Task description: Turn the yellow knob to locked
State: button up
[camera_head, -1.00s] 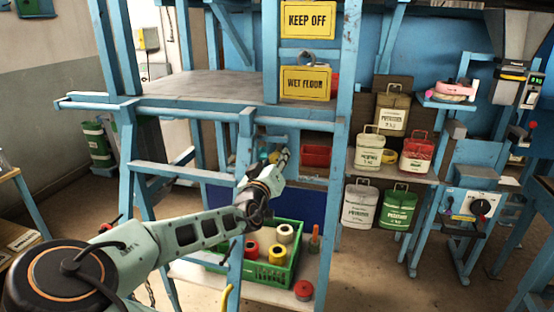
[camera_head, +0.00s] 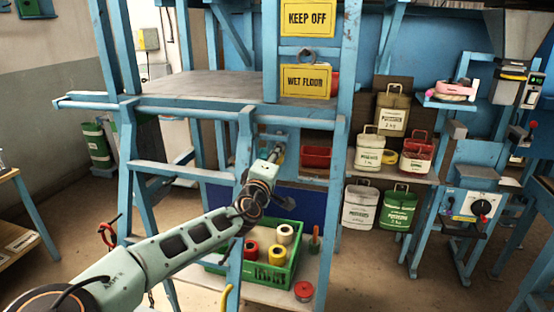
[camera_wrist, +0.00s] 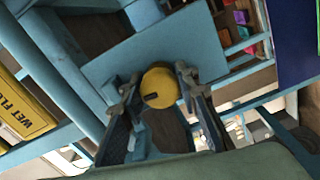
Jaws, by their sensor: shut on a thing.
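The yellow knob (camera_wrist: 160,86) is round, with a short dark mark near its lower left edge in the wrist view. It sits on a flat blue-grey plate (camera_wrist: 120,62). My gripper (camera_wrist: 158,91) has one finger on each side of the knob and is shut on it. In the head view my gripper (camera_head: 276,154) reaches in under the blue frame's tabletop, and the knob is hidden there behind it. I cannot read any locked or unlocked label near the knob.
Blue frame posts and rails (camera_head: 240,185) stand close around my arm. A green crate (camera_head: 270,275) with tape rolls is below. A red bin (camera_head: 316,157) is just right of my gripper.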

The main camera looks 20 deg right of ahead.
jog(key=shift+n, duration=0.5)
jog(key=o, duration=1.2)
jog(key=shift+c, duration=0.2)
jog(key=v, duration=1.2)
